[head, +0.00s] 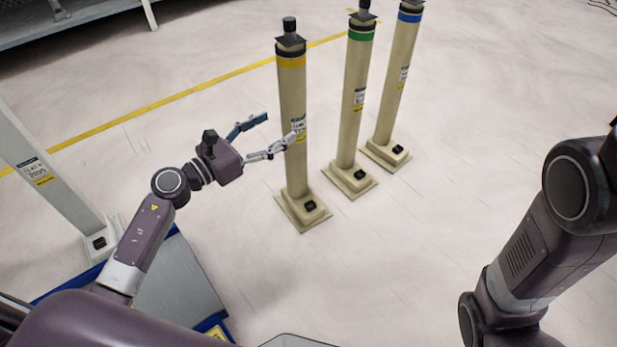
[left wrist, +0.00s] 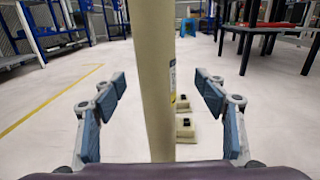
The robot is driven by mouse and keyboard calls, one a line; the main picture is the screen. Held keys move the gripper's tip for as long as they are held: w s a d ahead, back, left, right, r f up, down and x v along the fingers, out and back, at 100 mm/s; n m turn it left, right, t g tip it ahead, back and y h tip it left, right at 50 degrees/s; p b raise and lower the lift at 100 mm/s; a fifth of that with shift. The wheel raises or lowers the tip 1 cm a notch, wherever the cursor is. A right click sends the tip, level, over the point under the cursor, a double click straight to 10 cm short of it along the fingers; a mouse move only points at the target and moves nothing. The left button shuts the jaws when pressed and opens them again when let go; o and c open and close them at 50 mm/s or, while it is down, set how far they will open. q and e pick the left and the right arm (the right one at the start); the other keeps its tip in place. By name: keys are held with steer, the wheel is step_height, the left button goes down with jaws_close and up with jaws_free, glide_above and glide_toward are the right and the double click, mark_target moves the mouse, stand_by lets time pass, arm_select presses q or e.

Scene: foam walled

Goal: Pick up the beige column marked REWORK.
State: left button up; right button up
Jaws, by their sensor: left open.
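Three beige columns stand upright in a row on the floor in the head view: one with a yellow band (head: 292,88), one with a green band (head: 352,90), one with a blue band (head: 396,75). Each has a small label, too small for me to read, so I cannot tell which says REWORK. My left gripper (head: 280,126) is open at mid-height of the yellow-banded column, one finger overlapping it in the picture. In the left wrist view a beige column (left wrist: 153,80) rises between the two spread fingers, with gaps on both sides. Its foot is hidden there. My right gripper is out of view.
A pale grey post (head: 50,185) with a label stands at the left, near a blue-edged grey platform (head: 178,285). A yellow line (head: 150,107) crosses the floor. A dark-legged table (left wrist: 250,30) stands farther back. The floor right of the columns is clear.

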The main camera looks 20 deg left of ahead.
mark_target(283, 114)
arm_select(q)
steer(key=shift+x, duration=0.85)
steer(key=w, duration=0.1)
steer(key=w+d+b, duration=0.1)
steer(key=w+r+b, duration=0.1)
steer(key=w, duration=0.1)
steer(key=shift+d, duration=0.3)
steer(key=shift+w+d+r, duration=0.1)
steer(key=shift+w+d, duration=0.2)
steer(key=shift+w, duration=0.1)
steer(key=shift+c, duration=0.4)
jaws_close()
steer(key=shift+r, duration=0.35)
